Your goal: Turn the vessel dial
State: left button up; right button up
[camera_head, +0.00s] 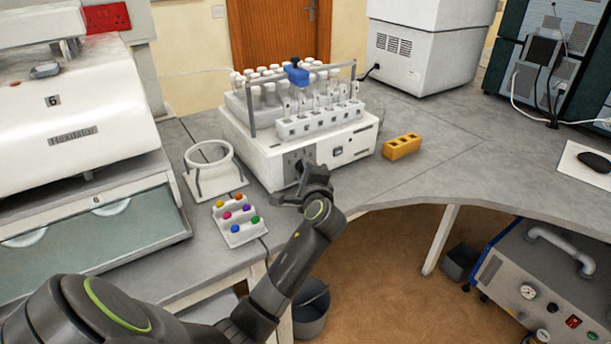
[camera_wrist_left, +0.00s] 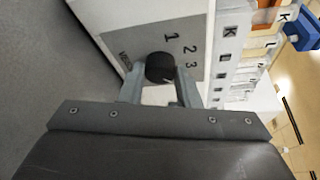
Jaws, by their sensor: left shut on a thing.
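The vessel dial (camera_wrist_left: 160,66) is a round black knob on a grey panel marked 1, 2, 3 in the left wrist view. The panel is on the front of the white dissolution machine (camera_head: 268,165), which carries several glass vessels. My left gripper (camera_wrist_left: 160,88) has its two fingers on either side of the dial and is shut on it. In the head view my left gripper (camera_head: 301,184) reaches the front left of the machine and hides most of the dial. My right gripper is not in view.
A white ring stand (camera_head: 190,180) and a rack with coloured caps (camera_head: 236,233) stand left of my arm.

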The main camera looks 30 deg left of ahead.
pick_arm(q)
jog(key=n+b, duration=0.1)
jog(key=n+t+b, duration=0.1)
jog(key=b, duration=0.1)
jog(key=shift+f+n+y, duration=0.3)
jog(key=shift+f, duration=0.1)
jog(key=n+b, duration=0.1)
jog(key=b, duration=0.1)
jog(key=shift+n+t+y+b, duration=0.3)
jog(key=shift+n+b, duration=0.1)
jog(key=shift+r, duration=0.1)
jog(key=shift+r+n, duration=0.1)
jog(key=shift+n, duration=0.2)
jog(key=o, duration=1)
jog(key=shift+c, duration=0.2)
jog(key=shift+s, duration=0.1)
